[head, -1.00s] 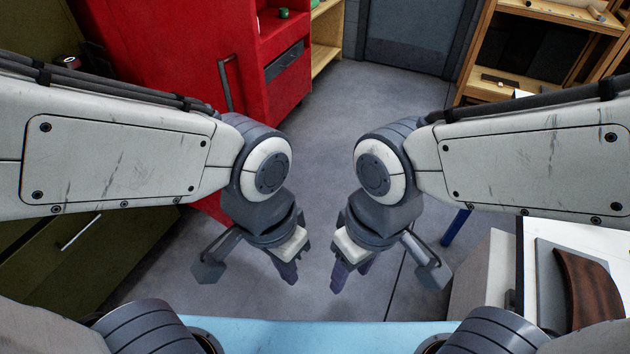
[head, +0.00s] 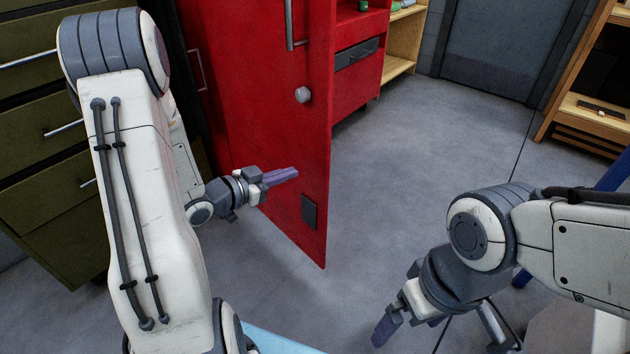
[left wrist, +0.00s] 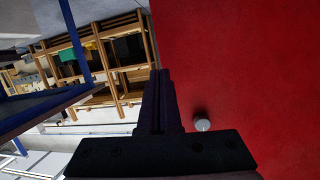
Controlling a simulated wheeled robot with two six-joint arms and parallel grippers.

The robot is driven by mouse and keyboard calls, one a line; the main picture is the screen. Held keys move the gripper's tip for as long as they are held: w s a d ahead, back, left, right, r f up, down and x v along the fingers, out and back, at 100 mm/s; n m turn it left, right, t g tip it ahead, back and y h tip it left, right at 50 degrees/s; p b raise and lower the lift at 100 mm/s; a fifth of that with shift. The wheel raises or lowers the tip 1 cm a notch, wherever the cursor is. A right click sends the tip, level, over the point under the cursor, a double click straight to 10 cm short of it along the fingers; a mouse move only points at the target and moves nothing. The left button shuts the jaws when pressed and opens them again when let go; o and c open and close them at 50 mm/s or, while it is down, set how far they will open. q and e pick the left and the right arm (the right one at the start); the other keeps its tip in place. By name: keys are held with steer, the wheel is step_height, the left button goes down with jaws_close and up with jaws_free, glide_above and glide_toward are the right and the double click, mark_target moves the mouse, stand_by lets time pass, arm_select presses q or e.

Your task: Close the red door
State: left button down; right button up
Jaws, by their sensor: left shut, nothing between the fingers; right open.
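The red door (head: 270,130) stands open in the head view, its free edge toward the right and jutting out from the red cabinet (head: 358,85). It has a grey bar handle (head: 290,22), a round knob (head: 302,95) and a dark plate (head: 309,211) low down. My left gripper (head: 296,174) is shut and empty, in front of the door's face near its free edge; I cannot tell whether it touches. In the left wrist view the red door (left wrist: 245,80) fills the right side, with the knob (left wrist: 202,124) beside my fingers. My right gripper (head: 405,330) is open and empty, low over the floor.
Olive drawers (head: 50,130) stand at the left. A wooden shelf (head: 590,110) is at the far right and a grey door (head: 500,50) at the back. The grey floor (head: 400,170) between is clear.

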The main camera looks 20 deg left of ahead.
arm_select(q)
steer(key=s+a+f+t+h+b, duration=0.1)
steer(key=s+a+f+t+b, duration=0.1)
steer(key=a, duration=0.1)
steer(key=n+b, duration=0.1)
steer(key=b, duration=0.1)
glide_toward(323, 152)
steer(key=shift+h, duration=0.3)
steer(key=x, duration=0.6)
steer(key=shift+w+f, duration=0.2)
steer(key=shift+w, duration=0.2)
arm_select(e)
step_height(323, 152, down, 6)
steer(key=shift+r, duration=0.2)
